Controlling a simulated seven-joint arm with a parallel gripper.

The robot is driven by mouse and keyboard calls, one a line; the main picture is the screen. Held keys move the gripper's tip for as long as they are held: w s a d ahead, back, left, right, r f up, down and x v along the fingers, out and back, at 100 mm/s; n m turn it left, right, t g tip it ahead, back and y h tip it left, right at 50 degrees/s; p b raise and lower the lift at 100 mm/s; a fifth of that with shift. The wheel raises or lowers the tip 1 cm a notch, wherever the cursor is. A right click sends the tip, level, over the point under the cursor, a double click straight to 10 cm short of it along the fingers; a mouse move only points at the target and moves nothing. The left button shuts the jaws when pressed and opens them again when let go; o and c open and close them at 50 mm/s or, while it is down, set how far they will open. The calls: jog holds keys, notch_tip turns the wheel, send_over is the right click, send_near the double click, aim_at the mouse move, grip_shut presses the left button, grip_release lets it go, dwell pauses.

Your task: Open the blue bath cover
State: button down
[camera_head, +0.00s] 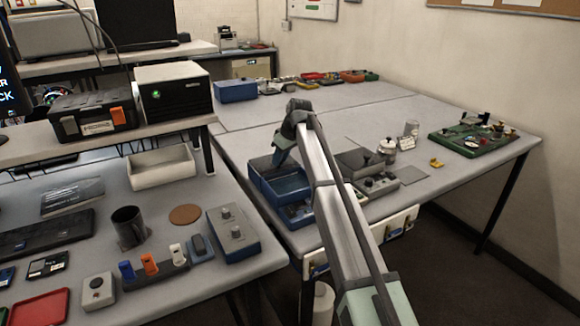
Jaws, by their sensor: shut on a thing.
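The blue bath (287,191) stands near the front edge of the right-hand table, with a control panel (297,213) at its front. Its blue cover (262,168) shows as a dark blue area at the top. My gripper (279,164) points down over this area and is shut on the cover. The exact grip spot is small and partly hidden by the gripper and my arm. I cannot tell whether the cover is raised off the rim. My arm hides the bath's right side.
A grey bath (379,185) with a knobbed lid stands just right of my arm. A blue box (236,92) is at the back. A grey-topped blue device (233,232) is on the left table.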

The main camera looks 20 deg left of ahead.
jog(key=shift+w+a, duration=0.2)
jog(key=shift+w, duration=0.05)
jog(key=c, duration=0.9)
grip_release()
jog(key=shift+o, duration=0.2)
jog(key=shift+s, duration=0.1)
jog(key=v, duration=1.4)
jog(key=shift+d+f, duration=0.1)
